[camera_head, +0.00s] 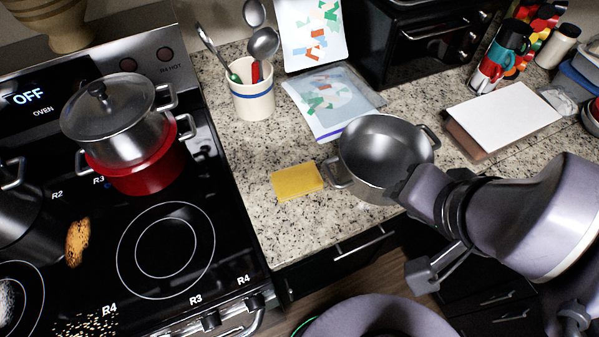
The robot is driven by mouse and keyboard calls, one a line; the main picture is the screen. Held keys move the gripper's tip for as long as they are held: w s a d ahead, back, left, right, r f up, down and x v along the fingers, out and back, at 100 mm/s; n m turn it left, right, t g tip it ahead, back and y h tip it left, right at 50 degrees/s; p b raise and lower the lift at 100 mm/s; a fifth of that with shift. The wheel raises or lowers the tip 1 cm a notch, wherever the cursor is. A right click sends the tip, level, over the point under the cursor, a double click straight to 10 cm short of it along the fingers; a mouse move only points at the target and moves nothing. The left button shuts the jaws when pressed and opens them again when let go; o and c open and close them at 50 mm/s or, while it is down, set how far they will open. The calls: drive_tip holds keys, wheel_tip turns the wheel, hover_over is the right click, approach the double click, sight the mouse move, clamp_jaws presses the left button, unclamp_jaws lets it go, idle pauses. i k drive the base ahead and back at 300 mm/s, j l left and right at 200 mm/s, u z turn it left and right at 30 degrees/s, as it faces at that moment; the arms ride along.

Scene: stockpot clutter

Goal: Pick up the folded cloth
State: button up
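A flat yellow rectangle (297,181), which appears to be the folded cloth, lies on the speckled counter near its front edge. It is just left of an open steel pot (365,185), close to the pot's left handle. My gripper (410,188) reaches in from the right, at the front right side of the pot and apart from the yellow piece. Its fingertips are dark and partly merge with the pot's side, so I cannot tell whether they are open or touch the pot.
A stove (165,245) is on the left, with a red pot (135,172) and a lidded steel pot stacked on it. A white-topped board (505,115) lies at right. Counter left of the cloth is clear.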

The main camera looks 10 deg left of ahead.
sight(301, 180)
drive_tip(key=u, duration=2.65)
drive_tip(key=k+z, duration=0.1)
drive_tip(key=z, duration=0.85)
drive_tip(key=k+z, duration=0.1)
drive_tip(key=z, duration=0.4)
drive_tip(key=i+l+u, duration=0.1)
drive_tip(key=l+u, duration=1.05)
drive_tip(key=u, duration=0.15)
drive_tip(key=l+u, duration=0.45)
drive_tip(key=k+j, duration=0.05)
drive_tip(key=j, duration=0.05)
